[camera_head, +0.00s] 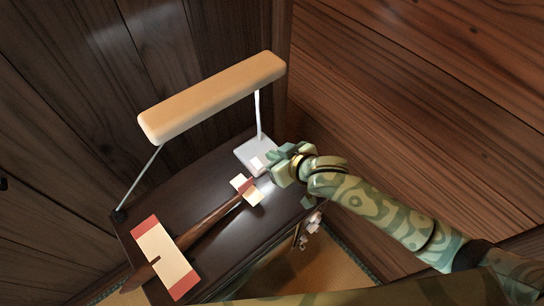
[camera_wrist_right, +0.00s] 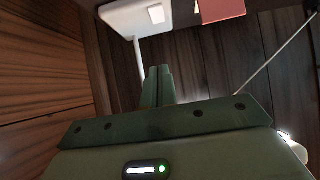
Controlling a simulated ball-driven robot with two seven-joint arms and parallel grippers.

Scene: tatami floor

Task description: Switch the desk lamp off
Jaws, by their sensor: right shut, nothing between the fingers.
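The desk lamp has a long tan shade (camera_head: 212,96), a white post and a square white base (camera_head: 250,150) on a dark table. A pale square button shows on the base, near my right gripper. A bright patch lies on the tabletop below the shade. My right gripper (camera_head: 275,158) is shut and empty, close beside the base; I cannot tell whether it touches. In the right wrist view, the shut fingers (camera_wrist_right: 158,74) point towards the white base (camera_wrist_right: 136,16) and its pale button (camera_wrist_right: 156,14), with a gap in the picture. My left gripper is not in view.
A dark wooden rod (camera_head: 215,212) with a cream-and-red panel (camera_head: 165,257) and a smaller cream piece lies along the dark table (camera_head: 185,190). A thin rod (camera_head: 140,182) rises from the table's left end to the shade. Wooden walls stand close behind and to the right.

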